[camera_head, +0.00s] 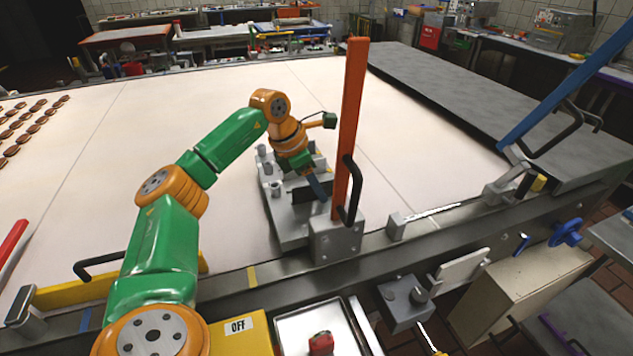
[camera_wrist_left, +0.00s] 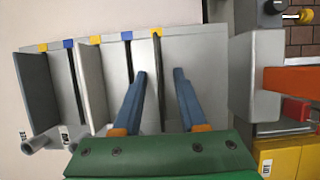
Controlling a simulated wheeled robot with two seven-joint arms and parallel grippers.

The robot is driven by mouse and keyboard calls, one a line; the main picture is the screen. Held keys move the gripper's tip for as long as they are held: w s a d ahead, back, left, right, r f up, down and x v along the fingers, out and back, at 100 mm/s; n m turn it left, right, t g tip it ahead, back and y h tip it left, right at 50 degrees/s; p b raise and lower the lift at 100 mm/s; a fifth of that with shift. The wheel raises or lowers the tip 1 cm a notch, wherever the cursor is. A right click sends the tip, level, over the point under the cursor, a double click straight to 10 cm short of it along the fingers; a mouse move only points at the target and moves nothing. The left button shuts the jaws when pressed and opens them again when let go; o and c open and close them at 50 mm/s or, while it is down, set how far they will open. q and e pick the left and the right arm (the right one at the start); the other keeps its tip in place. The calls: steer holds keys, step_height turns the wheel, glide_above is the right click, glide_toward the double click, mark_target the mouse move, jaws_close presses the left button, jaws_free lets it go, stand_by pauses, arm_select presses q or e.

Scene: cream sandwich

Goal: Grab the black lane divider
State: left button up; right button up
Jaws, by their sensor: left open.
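A dark, nearly black plate (camera_head: 302,196), which looks like the black lane divider, stands in the grey metal holder (camera_head: 288,236) at the belt's near edge. My left gripper (camera_head: 319,186) is over the holder, beside this plate, with blue fingers pointing down. In the left wrist view the gripper (camera_wrist_left: 161,75) is open, its two fingers apart over the holder (camera_wrist_left: 205,60). A thin dark upright edge (camera_wrist_left: 157,55) runs between the fingers, apart from both as far as I can tell. Grey plates (camera_wrist_left: 90,80) stand to the left. My right gripper is out of view.
An orange post (camera_head: 350,120) with a black handle rises right beside the gripper. A blue bar (camera_head: 565,95) slants up at the right. Brown biscuits (camera_head: 30,125) lie on the belt at far left. The middle of the white belt (camera_head: 180,110) is clear.

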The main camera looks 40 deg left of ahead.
arm_select(q)
steer(key=shift+f, duration=0.25)
jaws_close()
stand_by(1.5)
